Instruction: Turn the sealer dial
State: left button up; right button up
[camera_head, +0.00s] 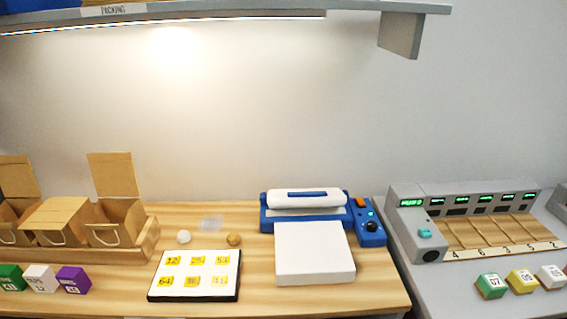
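The sealer (306,211) is a blue machine with a white top bar, at the back of the wooden counter, right of centre. Its blue control panel (369,232) is on its right side, at the counter's right edge. A dark round dial (372,227) sits on this panel, with an orange part (361,203) behind it. The dial's marks are too small to read. A white block or platform (314,252) stands in front of the sealer. Neither of my grippers is in view.
A white board with yellow numbered tiles (196,290) lies left of the platform. Cardboard boxes (60,220) and coloured blocks (74,279) are at the left. A grey slotted machine (478,219) stands right, past a gap between counters. A shelf (350,9) hangs above.

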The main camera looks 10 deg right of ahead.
aim_at(371, 226)
jog(key=i+j, duration=0.1)
jog(key=j, duration=0.65)
jog(key=z, duration=1.6)
jog(key=i+j, duration=0.05)
